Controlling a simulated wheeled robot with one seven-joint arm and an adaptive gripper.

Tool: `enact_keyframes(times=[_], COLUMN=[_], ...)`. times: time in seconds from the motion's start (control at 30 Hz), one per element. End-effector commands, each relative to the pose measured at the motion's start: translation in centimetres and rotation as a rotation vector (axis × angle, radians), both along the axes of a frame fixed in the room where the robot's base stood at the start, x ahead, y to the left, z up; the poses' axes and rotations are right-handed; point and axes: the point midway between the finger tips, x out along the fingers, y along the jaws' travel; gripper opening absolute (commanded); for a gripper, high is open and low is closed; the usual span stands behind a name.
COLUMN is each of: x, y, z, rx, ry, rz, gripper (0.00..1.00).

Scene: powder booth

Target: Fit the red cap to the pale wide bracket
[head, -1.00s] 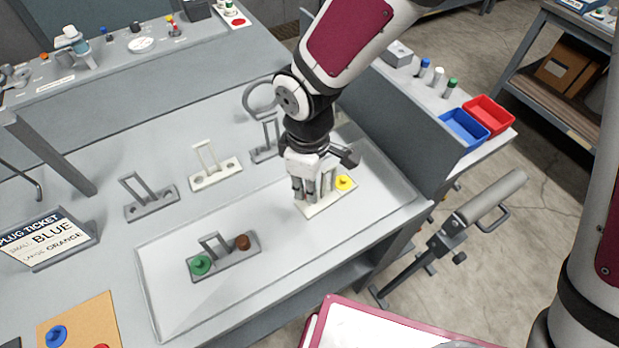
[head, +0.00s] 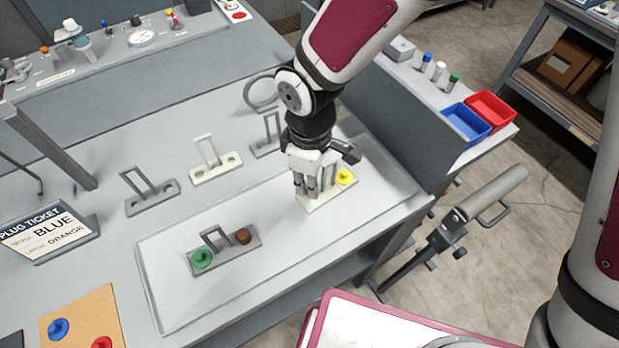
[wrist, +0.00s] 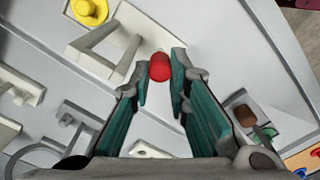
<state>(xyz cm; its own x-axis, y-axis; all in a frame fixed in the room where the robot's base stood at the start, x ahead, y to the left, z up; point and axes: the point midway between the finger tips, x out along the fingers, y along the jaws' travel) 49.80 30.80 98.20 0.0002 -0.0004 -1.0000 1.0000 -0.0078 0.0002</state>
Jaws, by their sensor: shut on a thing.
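A red cap (wrist: 160,67) is between the fingertips of my gripper (wrist: 160,78), which is shut on it. In the head view my gripper (head: 313,190) is down at the left part of a pale bracket (head: 346,191) that carries a yellow cap (head: 344,177) at its right end. In the wrist view the bracket's upright loop (wrist: 108,52) stands beside the red cap, with the yellow cap (wrist: 90,11) beyond. The fingers hide the red cap in the head view. I cannot tell whether the cap touches the bracket.
A grey bracket (head: 225,259) with green and brown caps shares the tray (head: 290,262). Outside it stand another pale bracket (head: 216,174) and grey brackets. A tan board (head: 80,325) holds blue and red caps. A grey partition (head: 400,125) rises to the right.

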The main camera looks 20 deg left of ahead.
Motion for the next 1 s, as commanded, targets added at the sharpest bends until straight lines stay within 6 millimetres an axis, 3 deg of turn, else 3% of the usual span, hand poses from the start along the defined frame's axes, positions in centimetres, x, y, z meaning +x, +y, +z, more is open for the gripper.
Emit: enact_keyframes(times=[1.0], x=[0.0], y=[0.0], z=[-1.4], rx=[-0.001], ry=[0.001], rz=[0.0], gripper=[0.07])
